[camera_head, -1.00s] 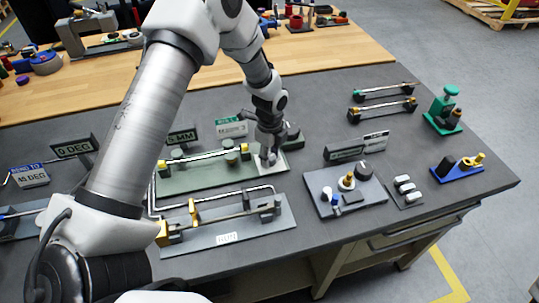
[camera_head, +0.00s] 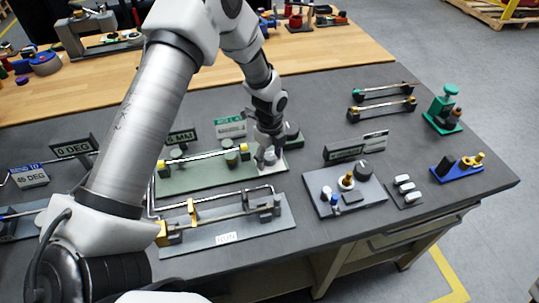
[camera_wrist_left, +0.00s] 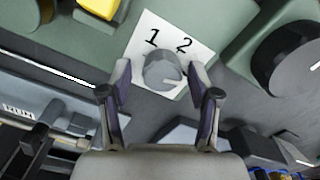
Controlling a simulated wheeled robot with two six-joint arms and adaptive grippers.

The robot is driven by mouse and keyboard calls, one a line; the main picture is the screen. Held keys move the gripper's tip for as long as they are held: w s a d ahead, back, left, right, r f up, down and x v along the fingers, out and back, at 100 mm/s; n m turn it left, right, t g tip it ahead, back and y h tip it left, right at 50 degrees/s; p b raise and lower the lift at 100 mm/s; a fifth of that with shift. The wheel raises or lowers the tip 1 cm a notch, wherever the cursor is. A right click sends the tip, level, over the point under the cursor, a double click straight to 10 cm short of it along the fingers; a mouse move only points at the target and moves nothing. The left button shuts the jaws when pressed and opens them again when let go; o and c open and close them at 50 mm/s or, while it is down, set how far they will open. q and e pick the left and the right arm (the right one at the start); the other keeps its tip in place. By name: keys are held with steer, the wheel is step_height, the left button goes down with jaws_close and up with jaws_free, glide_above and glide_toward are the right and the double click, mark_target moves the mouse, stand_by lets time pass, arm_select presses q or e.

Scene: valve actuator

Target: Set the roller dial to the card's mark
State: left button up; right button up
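The grey round dial knob (camera_wrist_left: 163,68) sits on a white plate (camera_wrist_left: 143,42) marked 1 and 2, with a light pointer line on the knob's lower right side. In the head view the knob (camera_head: 270,155) is at the right end of the green fixture (camera_head: 215,174). My left gripper (camera_head: 267,143) is just above it. In the left wrist view the fingers (camera_wrist_left: 160,80) are open, one on each side of the knob, with gaps visible. A white and green card (camera_head: 230,127) stands behind the fixture; its text is too small to read surely.
A dark round knob (camera_head: 291,130) stands close behind the gripper. A grey fixture with a RUN label (camera_head: 227,238) lies in front.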

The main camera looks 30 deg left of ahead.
mark_target(270, 157)
arm_select(q)
steer(key=shift+w+r, duration=0.1)
steer(key=shift+r, duration=0.05)
steer(key=shift+r, duration=0.3)
step_height(270, 157, up, 11)
steer(key=shift+r, duration=0.15)
stand_by(0.3)
